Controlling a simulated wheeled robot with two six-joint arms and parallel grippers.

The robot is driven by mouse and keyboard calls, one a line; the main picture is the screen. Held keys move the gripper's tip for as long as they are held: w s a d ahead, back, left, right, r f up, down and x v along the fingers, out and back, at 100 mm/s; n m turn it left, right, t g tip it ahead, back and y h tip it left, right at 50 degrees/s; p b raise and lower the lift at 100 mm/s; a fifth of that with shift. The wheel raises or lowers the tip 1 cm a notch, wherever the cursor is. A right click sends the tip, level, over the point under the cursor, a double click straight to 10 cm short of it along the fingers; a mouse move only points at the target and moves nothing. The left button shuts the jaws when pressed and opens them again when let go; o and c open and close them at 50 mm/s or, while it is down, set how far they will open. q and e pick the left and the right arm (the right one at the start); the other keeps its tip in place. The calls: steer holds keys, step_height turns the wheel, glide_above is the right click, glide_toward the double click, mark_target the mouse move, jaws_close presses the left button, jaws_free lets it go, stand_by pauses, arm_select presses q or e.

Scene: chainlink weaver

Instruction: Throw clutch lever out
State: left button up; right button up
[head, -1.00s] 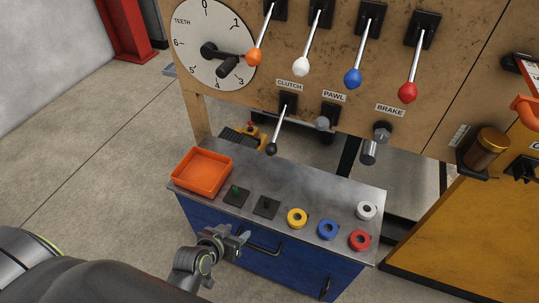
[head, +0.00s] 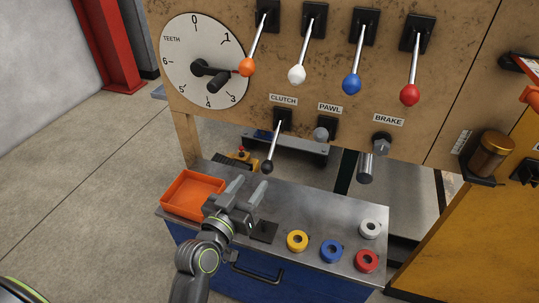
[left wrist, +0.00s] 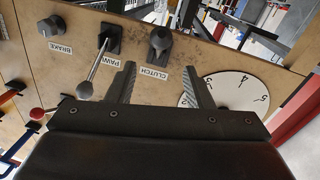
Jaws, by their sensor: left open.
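The clutch lever (head: 274,142) hangs down from its black mount below the CLUTCH label, with a dark knob at its lower end. In the left wrist view, where the labels appear upside down, the clutch knob (left wrist: 160,40) shows beyond the fingers. My left gripper (head: 247,188) is open and empty over the cabinet top, just below and left of the lever's knob in the head view. Its two fingers also frame the CLUTCH label in the left wrist view (left wrist: 160,70). The gripper appears apart from the lever. My right gripper is not in view.
The pawl knob (head: 321,133) and brake handle (head: 366,165) are to the right of the clutch. Several ball-ended levers hang above, including a white one (head: 298,75). An orange tray (head: 183,208) and coloured rings, one yellow (head: 297,240), sit on the metal cabinet top (head: 322,205).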

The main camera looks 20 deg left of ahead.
mark_target(267, 161)
arm_select(q)
steer(key=w, duration=0.3)
steer(key=w+d, duration=0.1)
steer(key=w, duration=0.2)
steer(key=w+p, duration=0.1)
steer(key=w, duration=0.2)
steer(key=shift+w+d, duration=0.35)
steer(key=shift+w, duration=0.7)
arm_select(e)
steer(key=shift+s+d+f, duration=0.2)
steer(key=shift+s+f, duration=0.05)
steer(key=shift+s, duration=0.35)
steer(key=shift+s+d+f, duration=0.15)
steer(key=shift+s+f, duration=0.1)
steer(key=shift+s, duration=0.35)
arm_select(q)
jaws_close()
